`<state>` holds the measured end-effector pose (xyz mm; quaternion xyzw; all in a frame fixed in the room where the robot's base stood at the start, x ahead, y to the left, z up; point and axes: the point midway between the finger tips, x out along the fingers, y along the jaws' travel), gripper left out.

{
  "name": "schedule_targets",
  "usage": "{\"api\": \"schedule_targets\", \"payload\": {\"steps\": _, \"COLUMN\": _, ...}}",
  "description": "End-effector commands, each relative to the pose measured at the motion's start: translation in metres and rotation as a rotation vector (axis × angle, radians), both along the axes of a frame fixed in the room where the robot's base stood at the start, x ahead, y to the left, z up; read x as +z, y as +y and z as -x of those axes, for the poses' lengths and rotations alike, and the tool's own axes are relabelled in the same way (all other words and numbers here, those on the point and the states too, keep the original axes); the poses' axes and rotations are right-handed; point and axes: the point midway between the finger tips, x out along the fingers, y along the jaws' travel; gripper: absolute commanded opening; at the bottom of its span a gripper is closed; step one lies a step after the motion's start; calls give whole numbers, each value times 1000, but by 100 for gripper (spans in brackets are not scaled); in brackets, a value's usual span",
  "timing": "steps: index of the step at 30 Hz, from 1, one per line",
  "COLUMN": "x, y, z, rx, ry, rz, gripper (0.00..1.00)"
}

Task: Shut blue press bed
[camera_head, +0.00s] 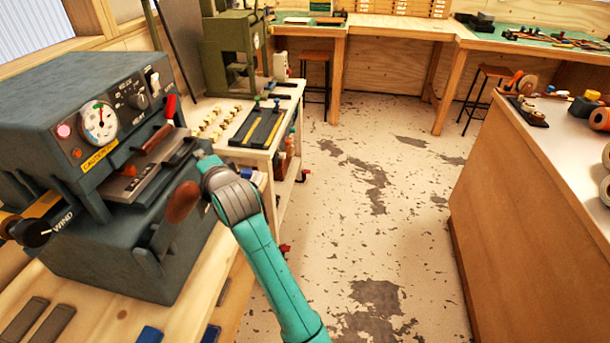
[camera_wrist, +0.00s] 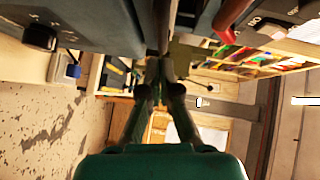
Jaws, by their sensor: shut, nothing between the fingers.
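The blue-grey press (camera_head: 60,130) stands on the wooden bench at the left, with a dial gauge, a red lamp and a yellow caution label on its front. Its bed (camera_head: 130,187), a dark metal slab, sticks out from the slot below the gauge. A lever with a brown grip (camera_head: 158,138) rises above the bed. My gripper (camera_head: 205,158) is at the right end of the bed; I cannot tell whether it touches. In the wrist view my gripper (camera_wrist: 160,65) has its fingers together and empty, with the press body (camera_wrist: 90,25) close above.
A brown-knobbed handle (camera_head: 183,203) on the press's right side is close to my wrist. A green press (camera_head: 232,52) and a white side table (camera_head: 262,150) stand behind. A wooden counter (camera_head: 530,190) is at the right. The floor between is clear.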

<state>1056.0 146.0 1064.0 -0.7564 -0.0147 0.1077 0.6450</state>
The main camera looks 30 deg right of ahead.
Motion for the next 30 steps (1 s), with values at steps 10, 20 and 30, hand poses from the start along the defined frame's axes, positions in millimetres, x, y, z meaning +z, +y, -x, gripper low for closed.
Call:
{"api": "schedule_targets", "payload": {"steps": 10, "x": -1, "y": -53, "z": 36, "rx": -6, "ry": 2, "rz": 0, "gripper": 0}}
{"api": "schedule_targets", "payload": {"steps": 20, "x": -1, "y": -99, "z": 69, "rx": -7, "ry": 3, "rz": 2, "gripper": 0}}
{"api": "schedule_targets", "payload": {"steps": 30, "x": -1, "y": -146, "z": 104, "rx": -8, "ry": 2, "rz": 1, "gripper": 0}}
